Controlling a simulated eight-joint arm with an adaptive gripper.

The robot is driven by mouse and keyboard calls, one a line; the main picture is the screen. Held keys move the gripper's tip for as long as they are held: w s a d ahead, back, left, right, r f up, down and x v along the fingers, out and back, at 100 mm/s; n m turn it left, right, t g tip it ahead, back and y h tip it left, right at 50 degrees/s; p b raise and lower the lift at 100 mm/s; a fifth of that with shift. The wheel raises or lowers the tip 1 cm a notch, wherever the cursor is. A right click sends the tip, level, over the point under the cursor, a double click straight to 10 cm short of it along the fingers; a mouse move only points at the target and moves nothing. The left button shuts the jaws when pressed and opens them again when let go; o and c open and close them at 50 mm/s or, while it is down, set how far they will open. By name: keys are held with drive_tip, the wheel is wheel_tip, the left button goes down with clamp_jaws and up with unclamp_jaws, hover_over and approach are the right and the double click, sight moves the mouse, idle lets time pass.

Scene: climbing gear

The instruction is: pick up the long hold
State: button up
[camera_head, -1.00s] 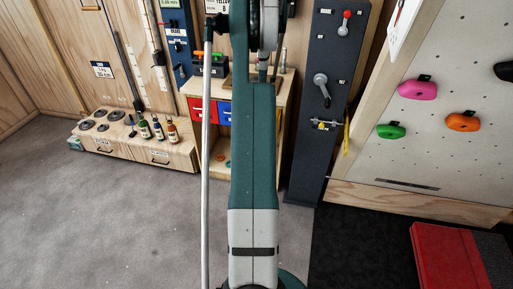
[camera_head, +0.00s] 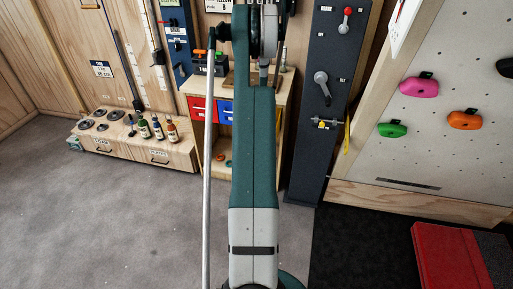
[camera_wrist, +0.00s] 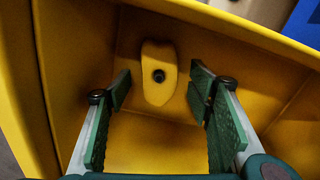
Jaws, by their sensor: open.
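In the wrist view, a yellow elongated hold (camera_wrist: 158,90) with a dark bolt hole lies inside a yellow bin (camera_wrist: 215,14). My gripper (camera_wrist: 160,84) is open and reaches into the bin. Its two green-padded fingers stand to the left and right of the hold, with a gap on each side. I cannot tell how far the hold is below the fingertips. In the head view, my own arm hides the bin, the hold and my gripper.
The bin's walls rise close around my fingers. In the head view, a wooden shelf with red (camera_head: 203,110) and blue (camera_head: 226,112) bins stands behind my arm. A dark panel with levers (camera_head: 322,110) and a climbing wall (camera_head: 440,160) stand to the right. The grey floor at left is clear.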

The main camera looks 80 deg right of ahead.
drive_tip(key=shift+f, duration=0.95)
drive_tip(key=c, duration=1.1)
drive_tip(key=shift+r, duration=0.2)
drive_tip(key=shift+r+p, duration=0.95)
drive_tip(key=shift+r, duration=3.9)
